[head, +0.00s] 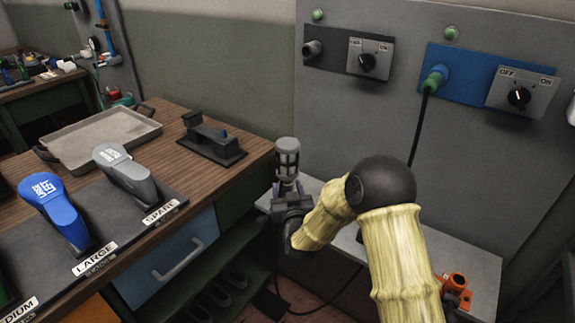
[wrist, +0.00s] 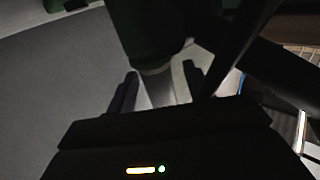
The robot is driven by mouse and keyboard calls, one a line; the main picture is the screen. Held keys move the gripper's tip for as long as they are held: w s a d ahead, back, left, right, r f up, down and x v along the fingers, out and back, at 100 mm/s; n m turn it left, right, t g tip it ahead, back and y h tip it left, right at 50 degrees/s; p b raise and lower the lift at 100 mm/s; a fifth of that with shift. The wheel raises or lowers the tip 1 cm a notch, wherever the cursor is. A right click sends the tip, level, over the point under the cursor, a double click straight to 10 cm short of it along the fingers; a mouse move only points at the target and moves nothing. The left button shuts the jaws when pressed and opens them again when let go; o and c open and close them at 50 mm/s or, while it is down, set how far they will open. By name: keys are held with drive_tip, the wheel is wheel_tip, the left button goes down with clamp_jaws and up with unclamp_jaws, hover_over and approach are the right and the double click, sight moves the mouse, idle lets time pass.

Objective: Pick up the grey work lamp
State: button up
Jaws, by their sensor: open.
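The grey work lamp (head: 287,158), with a caged head, stands upright near the left end of the grey shelf below the wall panel. My gripper (head: 288,190) is at the lamp's lower part, which it partly hides. In the wrist view my open fingers (wrist: 158,85) are apart, with a pale grey piece between them and a dark round body just beyond. I cannot tell whether either finger touches the lamp.
The wooden bench (head: 245,147) is close on the left, with a black fixture (head: 212,140), a metal tray (head: 105,135) and shoe-like forms. A plugged black cable (head: 420,125) hangs behind my arm. An orange item (head: 455,284) is at the shelf's right.

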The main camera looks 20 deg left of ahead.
sight(287, 148)
drive_tip(key=shift+c, duration=0.4)
clamp_jaws()
drive_tip(key=shift+r, duration=0.1)
wheel_tip(287, 148, up, 10)
drive_tip(key=shift+r+p, duration=0.1)
drive_tip(key=shift+p, duration=0.2)
idle(0.3)
drive_tip(key=shift+r+p, duration=0.8)
drive_tip(key=shift+r, duration=1.1)
